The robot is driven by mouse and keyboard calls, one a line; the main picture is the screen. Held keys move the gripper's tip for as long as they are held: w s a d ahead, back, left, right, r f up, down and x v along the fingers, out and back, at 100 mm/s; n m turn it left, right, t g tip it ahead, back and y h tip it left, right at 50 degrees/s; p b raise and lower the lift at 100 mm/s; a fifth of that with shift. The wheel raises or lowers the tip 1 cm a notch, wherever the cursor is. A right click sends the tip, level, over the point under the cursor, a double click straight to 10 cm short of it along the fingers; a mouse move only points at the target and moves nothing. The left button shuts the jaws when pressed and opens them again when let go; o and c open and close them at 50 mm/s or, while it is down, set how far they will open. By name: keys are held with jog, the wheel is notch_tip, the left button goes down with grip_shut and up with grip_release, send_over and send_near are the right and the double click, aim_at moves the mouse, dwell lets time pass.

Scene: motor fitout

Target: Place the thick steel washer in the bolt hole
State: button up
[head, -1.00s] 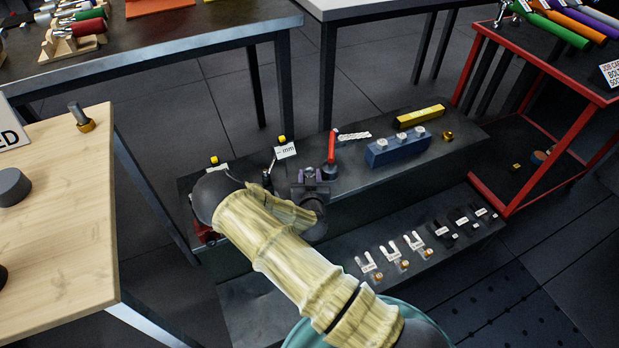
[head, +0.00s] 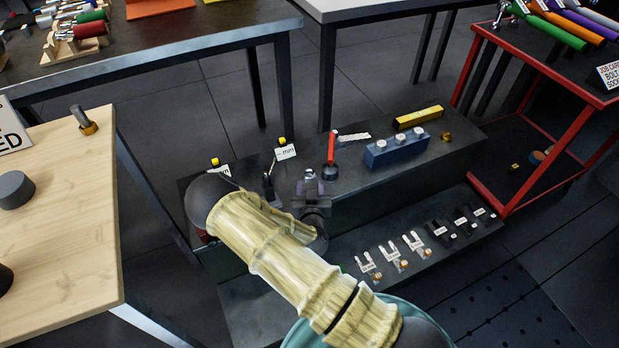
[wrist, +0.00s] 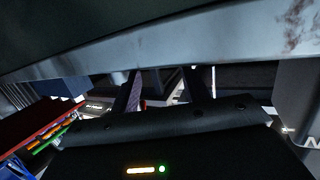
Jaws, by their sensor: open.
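I cannot pick out the thick steel washer or the bolt hole for certain in either view. In the head view my gripper (head: 311,187) is over the front of the low dark bench (head: 420,165), its fingers pointing away from me. It is open. A small pale item (head: 310,174) shows just beyond the fingertips; I cannot tell whether it is between them or what it is. In the wrist view the fingers (wrist: 168,90) are apart, with a large grey surface close above them. A blue block (head: 397,151) with several steel round pieces on top stands to the right.
A red-handled tool (head: 332,150), a yellow bar (head: 419,117) and a brass piece (head: 446,137) are on the bench. Labelled small parts (head: 414,243) line the lower step. A wooden table (head: 70,225) is at left and a red-framed cart (head: 470,70) at right. Dark floor lies between.

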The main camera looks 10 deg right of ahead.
jog(key=p+v, duration=0.1)
jog(key=v, duration=0.6)
jog(key=shift+w+d, duration=0.1)
jog(key=shift+w, duration=0.05)
jog(key=s+d+r+g, duration=0.4)
jog(key=s+r+g, duration=0.2)
jog(key=s+r, duration=0.2)
jog(key=s+d+r+g+y, duration=0.1)
jog(key=s+d+r+g, duration=0.3)
jog(key=s+r+g, duration=0.3)
notch_tip(320, 180, up, 6)
jog(key=shift+s+d+f+n, duration=0.15)
jog(key=shift+s+n, duration=0.25)
jog(key=shift+s, duration=0.05)
jog(key=shift+c, duration=0.5)
